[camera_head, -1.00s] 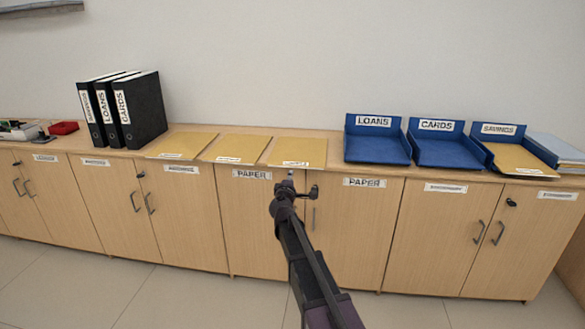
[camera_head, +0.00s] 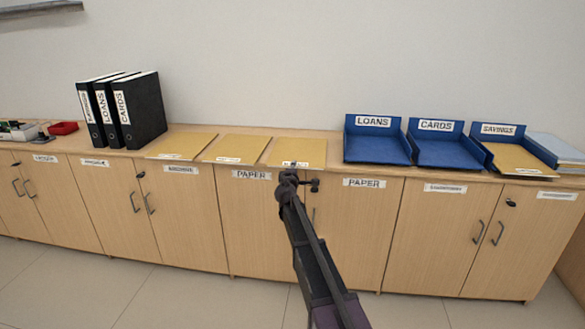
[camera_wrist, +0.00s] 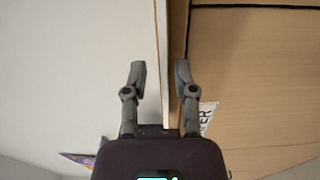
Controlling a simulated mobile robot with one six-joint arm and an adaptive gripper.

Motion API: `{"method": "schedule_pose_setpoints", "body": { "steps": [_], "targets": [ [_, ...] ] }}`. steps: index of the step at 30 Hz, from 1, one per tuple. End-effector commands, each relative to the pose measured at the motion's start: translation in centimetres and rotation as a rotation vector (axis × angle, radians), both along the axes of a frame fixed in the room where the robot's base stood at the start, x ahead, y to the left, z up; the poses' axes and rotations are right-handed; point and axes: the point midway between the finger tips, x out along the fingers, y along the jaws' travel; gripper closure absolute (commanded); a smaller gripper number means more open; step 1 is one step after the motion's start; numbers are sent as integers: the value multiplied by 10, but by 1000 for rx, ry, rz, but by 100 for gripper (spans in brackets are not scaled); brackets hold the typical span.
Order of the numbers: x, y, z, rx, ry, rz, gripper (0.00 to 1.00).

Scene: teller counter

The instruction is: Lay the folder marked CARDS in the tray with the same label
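Three flat yellow folders lie on the counter: a left one (camera_head: 182,144), a middle one (camera_head: 236,148) and a right one (camera_head: 298,150). Each has a small white label at its front edge, too small to read. The blue tray labelled CARDS (camera_head: 445,152) stands empty between the LOANS and SAVINGS trays. My gripper (camera_head: 300,174) is at the counter's front edge, by the right folder's label. In the wrist view my gripper (camera_wrist: 160,68) has its fingers apart, with a straight edge running between them. I cannot tell whether it touches the folder.
The LOANS tray (camera_head: 375,148) is empty. The SAVINGS tray (camera_head: 480,151) holds a yellow folder (camera_head: 518,158). Black binders (camera_head: 146,110) stand at the left, near a red box (camera_head: 63,128). Pale papers (camera_head: 555,147) lie at the far right. Cabinet doors (camera_head: 352,235) are below the counter.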

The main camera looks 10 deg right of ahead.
Motion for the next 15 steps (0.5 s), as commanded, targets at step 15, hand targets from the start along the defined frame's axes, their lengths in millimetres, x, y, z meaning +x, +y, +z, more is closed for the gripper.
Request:
{"method": "schedule_pose_setpoints", "body": {
  "steps": [15],
  "targets": [
    [12,-3,0,0,0,1,64]
  ]
}}
